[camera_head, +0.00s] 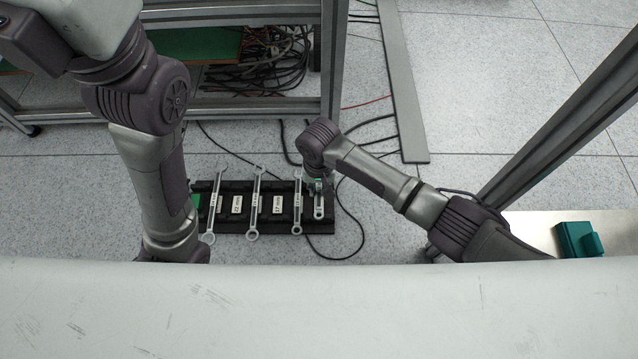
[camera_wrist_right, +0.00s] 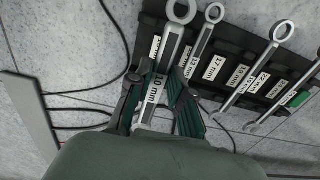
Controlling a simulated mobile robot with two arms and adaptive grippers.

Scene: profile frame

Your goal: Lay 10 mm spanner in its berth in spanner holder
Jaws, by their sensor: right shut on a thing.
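The black spanner holder (camera_head: 326,226) lies on the floor in the head view; its bare surface also shows in the wrist view (camera_wrist_right: 232,47). The silver 10 mm spanner (camera_head: 319,207) is over the holder's right end, roughly parallel to the spanner beside it. My right gripper (camera_head: 316,185) is shut on its shaft. In the wrist view the spanner (camera_wrist_right: 170,48) stands out between the green-padded fingers (camera_wrist_right: 158,82), ring end away, its "10 mm" label visible. I cannot tell whether it rests in the berth or hovers just above. My left gripper is out of view.
Several silver spanners, including one beside the 10 mm (camera_head: 298,205), sit in the holder. Two labelled places, one the 17 mm (camera_head: 277,205), show bare. A metal frame (camera_head: 333,80) stands behind, and cables (camera_head: 345,225) lie around the holder's right side.

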